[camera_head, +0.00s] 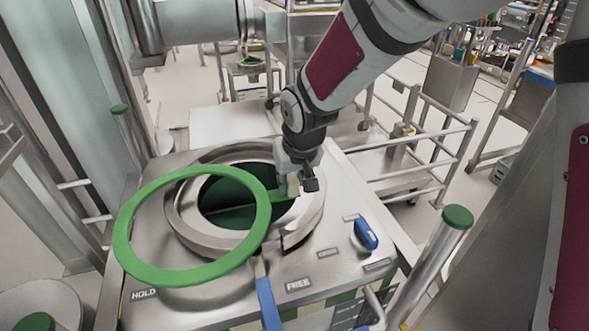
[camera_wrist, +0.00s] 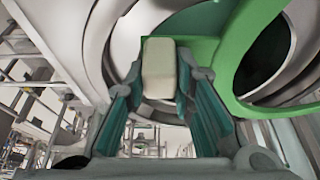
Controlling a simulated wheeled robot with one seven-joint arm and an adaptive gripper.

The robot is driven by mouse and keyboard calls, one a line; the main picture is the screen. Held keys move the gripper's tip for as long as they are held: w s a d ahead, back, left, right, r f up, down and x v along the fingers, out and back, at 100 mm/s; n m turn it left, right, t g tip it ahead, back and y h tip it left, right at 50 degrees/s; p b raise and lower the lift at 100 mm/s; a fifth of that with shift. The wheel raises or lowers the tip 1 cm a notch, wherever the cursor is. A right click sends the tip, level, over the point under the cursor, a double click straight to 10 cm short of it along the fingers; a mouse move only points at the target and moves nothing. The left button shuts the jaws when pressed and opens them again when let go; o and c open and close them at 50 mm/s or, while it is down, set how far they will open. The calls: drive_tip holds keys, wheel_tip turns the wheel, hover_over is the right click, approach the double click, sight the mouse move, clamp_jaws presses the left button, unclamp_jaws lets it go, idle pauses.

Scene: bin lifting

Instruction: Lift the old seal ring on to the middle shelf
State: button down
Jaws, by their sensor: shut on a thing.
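The green seal ring (camera_head: 128,228) is held in the air above the steel machine top in the head view, over the left part of the round opening. A tab on its right side runs to my gripper (camera_head: 299,186). In the wrist view the ring (camera_wrist: 222,70) fills the upper right, and a pale block on its tab (camera_wrist: 158,68) sits between the fingers of my gripper (camera_wrist: 160,95). My gripper is shut on this tab. The middle shelf cannot be made out with certainty.
The machine's round steel collar (camera_head: 312,215) surrounds a dark green opening. Blue handles (camera_head: 365,234) and (camera_head: 267,305) stand at the front, with labels HOLD and FREE. A green-capped post (camera_head: 457,217) rises at right. A railed steel cart (camera_head: 420,150) stands behind.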

drive_tip(key=shift+r+p, duration=0.8)
drive_tip(key=shift+r, duration=1.2)
